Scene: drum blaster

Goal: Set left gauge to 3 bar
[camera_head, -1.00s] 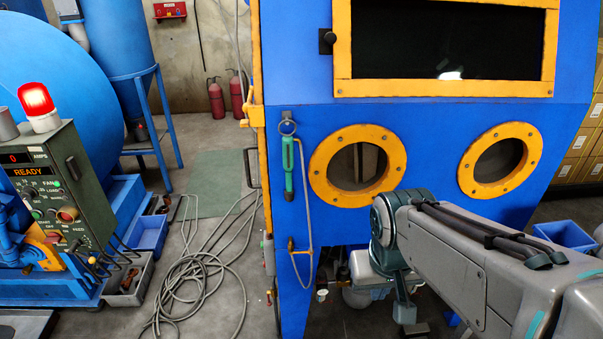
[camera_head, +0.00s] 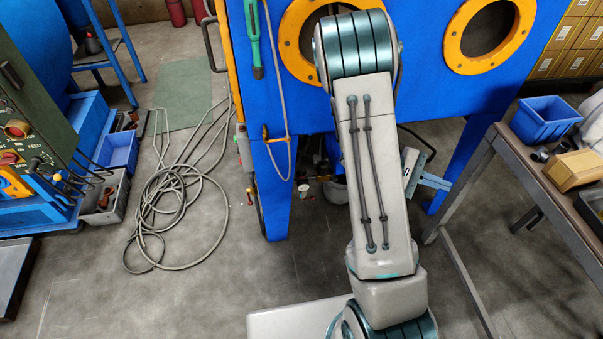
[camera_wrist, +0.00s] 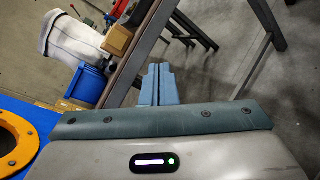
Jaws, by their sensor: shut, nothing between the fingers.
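No gauge can be made out in either current view. The blue blast cabinet (camera_head: 330,110) with round orange-rimmed ports stands at the top of the head view, its upper part out of frame. My arm crosses in front of it and hides part of the left port and the front below it. My gripper (camera_wrist: 157,85) is shut and empty in the wrist view, its two blue-grey fingers side by side, pointing past a workbench toward the floor. In the head view my gripper (camera_head: 433,181) shows partly behind my forearm, below the cabinet and apart from it.
A workbench (camera_head: 505,152) with a blue bin (camera_head: 545,118) and a cardboard box (camera_head: 573,169) stands at the right. A green control panel (camera_head: 30,125) is at the left. A coiled hose (camera_head: 165,195) lies on the floor. A green-handled tool (camera_head: 253,40) hangs on the cabinet.

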